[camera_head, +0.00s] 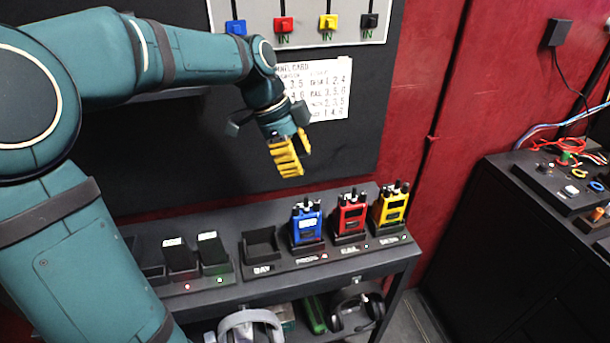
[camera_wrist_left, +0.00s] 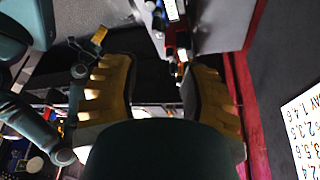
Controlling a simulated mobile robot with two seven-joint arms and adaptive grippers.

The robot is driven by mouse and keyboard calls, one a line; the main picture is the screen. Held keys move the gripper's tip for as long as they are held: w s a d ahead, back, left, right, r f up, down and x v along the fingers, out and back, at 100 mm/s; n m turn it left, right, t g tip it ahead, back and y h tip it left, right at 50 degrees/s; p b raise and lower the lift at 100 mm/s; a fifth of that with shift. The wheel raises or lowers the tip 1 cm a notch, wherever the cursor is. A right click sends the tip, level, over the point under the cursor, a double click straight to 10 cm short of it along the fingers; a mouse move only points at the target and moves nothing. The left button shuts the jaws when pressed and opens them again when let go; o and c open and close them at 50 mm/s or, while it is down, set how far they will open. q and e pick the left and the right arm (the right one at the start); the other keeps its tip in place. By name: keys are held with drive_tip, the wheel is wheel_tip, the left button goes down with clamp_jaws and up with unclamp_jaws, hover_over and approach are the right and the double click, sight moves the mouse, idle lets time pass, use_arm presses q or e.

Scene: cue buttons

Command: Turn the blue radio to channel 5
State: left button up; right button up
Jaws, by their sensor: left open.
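The blue radio (camera_head: 307,224) stands upright in a dark charging dock on the shelf, the leftmost of three radios in the head view. Its knobs show on top, but their setting is too small to read. My left gripper (camera_head: 297,152) has yellow fingers and hangs above the blue radio, slightly to its left and apart from it. In the left wrist view the two yellow fingers (camera_wrist_left: 160,82) stand apart with nothing held between them.
A red radio (camera_head: 350,217) and a yellow radio (camera_head: 391,209) stand close right of the blue one. An empty dock (camera_head: 261,243) is on its left. A printed card (camera_head: 330,90) and a panel with coloured switches (camera_head: 350,25) are on the wall behind. Headphones (camera_head: 357,307) hang below.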

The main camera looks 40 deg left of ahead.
sight(316, 201)
use_arm(q)
drive_tip(key=shift+s+a+r, duration=0.1)
drive_tip(key=shift+a+r, duration=0.05)
drive_tip(key=shift+r, duration=0.25)
drive_tip(key=d+f+n+p, duration=0.1)
drive_tip(key=f+n, duration=0.1)
drive_tip(key=f, duration=0.1)
drive_tip(key=w+d+f+n+t+y+p, duration=0.1)
drive_tip(key=d+f+n, duration=0.1)
drive_tip(key=f, duration=0.2)
drive_tip(key=d+f+n+t+p, duration=0.1)
drive_tip(key=f+n, duration=0.1)
drive_tip(key=f, duration=0.2)
drive_tip(key=shift+w+d+f, duration=0.15)
drive_tip(key=shift+w, duration=0.2)
idle(0.3)
clamp_jaws()
